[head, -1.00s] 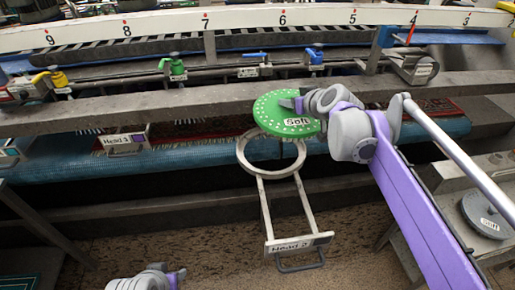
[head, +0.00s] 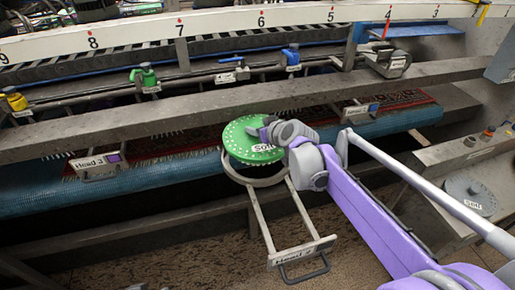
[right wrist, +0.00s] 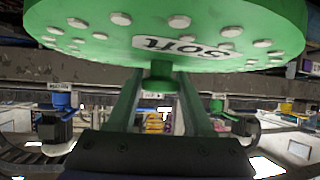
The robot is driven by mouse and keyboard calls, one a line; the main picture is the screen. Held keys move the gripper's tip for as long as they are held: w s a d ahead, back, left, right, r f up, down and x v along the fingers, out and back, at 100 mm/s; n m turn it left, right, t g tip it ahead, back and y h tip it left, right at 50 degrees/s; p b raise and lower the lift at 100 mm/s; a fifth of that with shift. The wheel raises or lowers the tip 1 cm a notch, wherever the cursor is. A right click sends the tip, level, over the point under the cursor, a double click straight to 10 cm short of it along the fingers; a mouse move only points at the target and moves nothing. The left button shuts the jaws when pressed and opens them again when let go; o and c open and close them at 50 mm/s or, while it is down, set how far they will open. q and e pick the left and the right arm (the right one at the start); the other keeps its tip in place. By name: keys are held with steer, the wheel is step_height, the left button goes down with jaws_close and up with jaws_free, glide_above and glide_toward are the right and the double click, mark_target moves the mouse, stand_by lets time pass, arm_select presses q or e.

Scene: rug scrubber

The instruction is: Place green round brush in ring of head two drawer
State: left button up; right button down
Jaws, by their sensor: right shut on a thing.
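The green round brush (head: 240,137), labelled Soft, is held by my right gripper (head: 268,134) and lies roughly flat. The grey ring (head: 268,183) of the pulled-out head two drawer (head: 305,252) is just below the brush. The brush hides the ring's far part and overlaps it in the head view. I cannot tell whether they touch.
A grey Soft brush (head: 470,194) lies on the side bench (head: 450,160) at the right. A long grey beam (head: 150,125) runs behind the ring. Head 3 drawer (head: 98,165) is at the left, above the blue-edged red rug. Floor is open below.

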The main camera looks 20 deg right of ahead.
mark_target(273, 152)
steer(key=shift+f+b, duration=0.4)
steer(key=shift+f, duration=3.4)
steer(key=shift+f, duration=0.1)
steer(key=c, duration=0.8)
jaws_free()
steer(key=shift+f, duration=0.15)
steer(key=o, duration=0.5)
steer(key=shift+r, duration=0.25)
steer(key=p+v, duration=0.1)
steer(key=v, duration=1.1)
steer(key=shift+f, duration=0.1)
